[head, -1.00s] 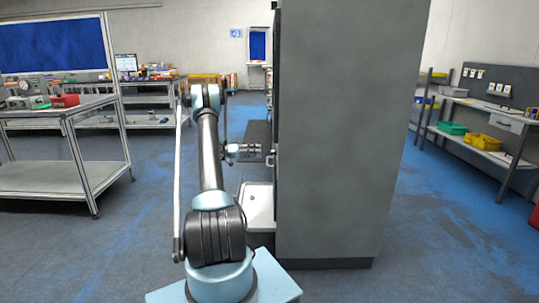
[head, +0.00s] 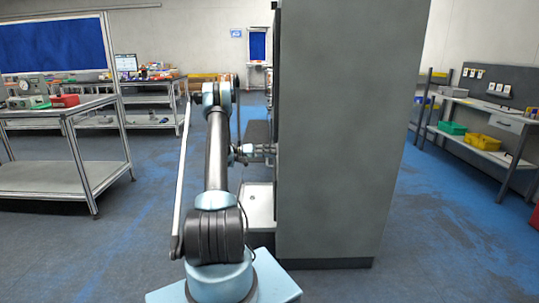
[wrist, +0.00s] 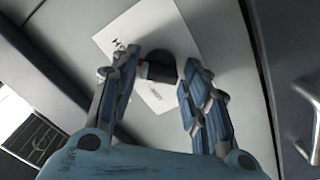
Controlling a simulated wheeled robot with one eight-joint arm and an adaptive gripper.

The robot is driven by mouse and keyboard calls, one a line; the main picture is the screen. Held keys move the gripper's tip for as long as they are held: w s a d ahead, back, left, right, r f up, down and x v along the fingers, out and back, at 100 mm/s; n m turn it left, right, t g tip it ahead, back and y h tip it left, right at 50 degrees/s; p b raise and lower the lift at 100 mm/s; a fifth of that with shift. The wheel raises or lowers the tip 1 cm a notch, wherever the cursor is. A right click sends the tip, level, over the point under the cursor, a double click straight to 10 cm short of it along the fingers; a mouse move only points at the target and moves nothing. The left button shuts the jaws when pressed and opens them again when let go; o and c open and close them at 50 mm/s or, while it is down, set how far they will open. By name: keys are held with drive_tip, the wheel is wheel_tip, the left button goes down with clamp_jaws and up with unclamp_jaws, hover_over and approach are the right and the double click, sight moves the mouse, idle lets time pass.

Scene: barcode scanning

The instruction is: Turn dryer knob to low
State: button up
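The dark round knob (wrist: 160,68) sits on a white label plate (wrist: 122,32) on a grey panel in the wrist view. A small red mark shows at its left side. The lettering on the plate is partly covered and too small to read. My gripper (wrist: 160,64) is open, with one blue-padded finger on each side of the knob and narrow gaps that look free of contact. In the head view my gripper (head: 262,150) is at the left edge of the tall grey cabinet (head: 335,130); the knob is hidden there.
A metal handle (wrist: 310,138) is at the right of the wrist view, beside a panel seam. A wheeled cart (head: 50,177) stands at the left and a shelf bench (head: 480,145) at the right. The blue-grey floor between the cart and my arm is clear.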

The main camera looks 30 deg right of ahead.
drive_tip(key=c, duration=0.6)
drive_tip(key=shift+o, duration=0.2)
drive_tip(key=shift+n, duration=0.3)
drive_tip(key=n, duration=1.7)
drive_tip(key=shift+f, duration=0.4)
drive_tip(key=shift+n, duration=0.4)
drive_tip(key=o, duration=1)
drive_tip(key=shift+o, duration=0.2)
drive_tip(key=shift+w+a, duration=0.1)
